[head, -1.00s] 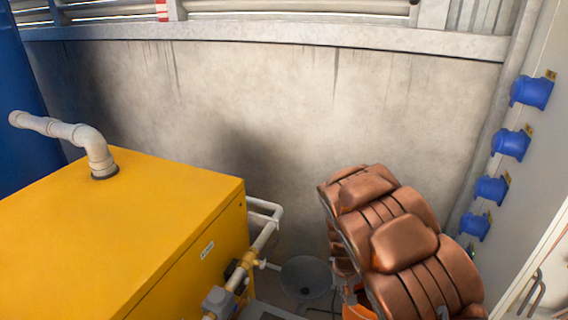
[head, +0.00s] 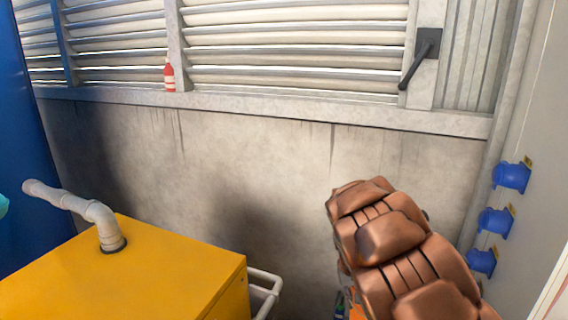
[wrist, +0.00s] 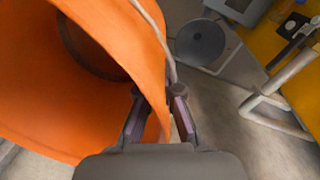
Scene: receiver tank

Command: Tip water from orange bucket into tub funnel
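The orange bucket (wrist: 110,35) fills the left of the wrist view, its mouth partly facing the camera and its inside dark. A thin grey handle runs along its right edge. My gripper (wrist: 159,108) has one finger inside the bucket and one outside, with the bucket wall between them. Water inside cannot be made out. The round grey funnel (wrist: 201,42) is beyond the bucket to the upper right, apart from it. In the head view only a sliver of orange (head: 356,312) shows beside my brown arm; the funnel is out of that view.
A yellow cabinet (head: 130,275) with a grey elbow pipe (head: 98,225) stands at the left. White piping (wrist: 270,108) juts out beside the funnel. A concrete wall (head: 290,165) closes the back. Blue fittings (head: 511,177) line the right wall.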

